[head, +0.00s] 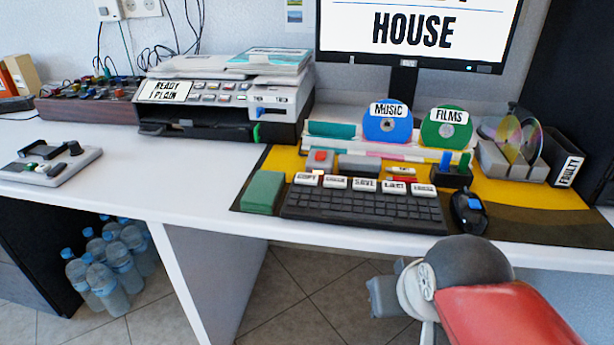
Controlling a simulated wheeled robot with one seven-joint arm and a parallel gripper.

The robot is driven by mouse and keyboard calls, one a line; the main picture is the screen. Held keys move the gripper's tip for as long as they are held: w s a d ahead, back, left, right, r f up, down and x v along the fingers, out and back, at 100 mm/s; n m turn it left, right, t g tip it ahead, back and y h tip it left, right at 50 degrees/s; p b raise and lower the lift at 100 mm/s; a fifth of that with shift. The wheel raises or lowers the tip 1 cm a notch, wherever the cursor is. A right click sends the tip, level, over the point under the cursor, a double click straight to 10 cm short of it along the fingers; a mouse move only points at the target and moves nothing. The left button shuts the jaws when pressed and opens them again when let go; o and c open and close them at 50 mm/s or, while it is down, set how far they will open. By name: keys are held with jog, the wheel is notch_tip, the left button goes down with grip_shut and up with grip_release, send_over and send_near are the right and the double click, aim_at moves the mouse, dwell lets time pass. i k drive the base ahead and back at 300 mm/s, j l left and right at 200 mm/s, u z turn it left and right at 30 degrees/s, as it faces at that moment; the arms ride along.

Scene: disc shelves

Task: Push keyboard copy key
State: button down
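The black keyboard (362,208) lies on the yellow and dark mat near the desk's front edge. Several large white labelled keys run along its back edge. The leftmost one, the copy key (307,178), seems to read "COPY", though the print is small; a small light patch shows just above it. Other labels include "SAVE" and "LAST". My gripper (383,297) is in front of the desk, below and right of the keyboard, touching nothing that I can see. Its fingers are small and partly hidden by my arm, so its opening is unclear.
A green block (263,190) sits left of the keyboard and a black mouse (468,210) right of it. Behind are a red button (320,158), a pen holder (452,174) and blue and green discs. A printer (225,105) stands back left. The desk's left-middle is clear.

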aim_at(302, 178)
jog(key=j+z, duration=0.2)
jog(key=j, duration=0.25)
jog(key=k+j+z, duration=0.2)
jog(key=j, duration=0.25)
jog(key=j+z, duration=0.25)
jog(key=j, duration=0.2)
jog(key=k+j+z, duration=0.2)
jog(key=j, duration=0.2)
jog(key=k+j+z, duration=0.2)
jog(key=j, duration=0.15)
